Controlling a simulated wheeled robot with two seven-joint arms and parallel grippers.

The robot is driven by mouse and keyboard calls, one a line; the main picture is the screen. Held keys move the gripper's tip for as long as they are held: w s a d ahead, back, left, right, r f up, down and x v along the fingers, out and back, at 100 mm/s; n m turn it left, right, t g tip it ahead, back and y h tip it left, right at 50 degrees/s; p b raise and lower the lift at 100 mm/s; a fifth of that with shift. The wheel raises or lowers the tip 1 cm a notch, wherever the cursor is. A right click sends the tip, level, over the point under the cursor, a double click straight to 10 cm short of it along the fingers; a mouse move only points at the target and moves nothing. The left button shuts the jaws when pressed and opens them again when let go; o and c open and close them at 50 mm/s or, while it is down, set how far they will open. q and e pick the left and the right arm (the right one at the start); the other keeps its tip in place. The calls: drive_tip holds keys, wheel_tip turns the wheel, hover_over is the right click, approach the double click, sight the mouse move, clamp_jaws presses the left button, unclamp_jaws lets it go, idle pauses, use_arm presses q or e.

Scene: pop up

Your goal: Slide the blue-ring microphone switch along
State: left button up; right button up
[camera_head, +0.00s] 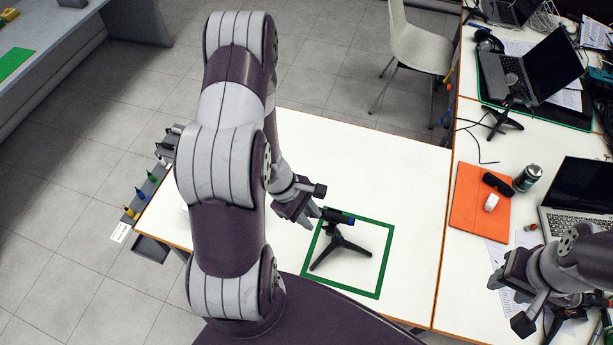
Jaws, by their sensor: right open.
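The dark microphone (331,214) rests on a small black tripod (339,244) on the white table. A blue ring (349,220) shows at its right end; the switch itself is too small to make out. My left gripper (298,212) is just left of the microphone, with its fingers pointing down close to the microphone's left end. I cannot tell whether it touches the microphone or how far its fingers are apart. My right gripper (510,303) is open and empty at the lower right, well away from the microphone.
A green tape square (386,255) surrounds the tripod. An orange folder (470,207) with small items, a green can (527,177) and laptops (540,68) lie on the right-hand table. A chair (420,45) stands behind. The white table around the square is clear.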

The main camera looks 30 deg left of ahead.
use_arm(q)
drive_tip(key=w+a+f+n+t+y, duration=0.2)
drive_tip(key=w+a+n, duration=0.1)
drive_tip(key=w+a, duration=0.1)
drive_tip(key=b+x, duration=0.2)
drive_tip(key=x, duration=0.2)
drive_tip(key=b+x, duration=0.3)
drive_tip(key=x, duration=0.1)
drive_tip(key=shift+w+f, duration=0.15)
drive_tip(key=shift+w, duration=0.15)
clamp_jaws()
use_arm(e)
wheel_tip(320, 180, down, 4)
drive_tip(key=shift+s+d+r, duration=0.1)
drive_tip(key=shift+s+r, duration=0.05)
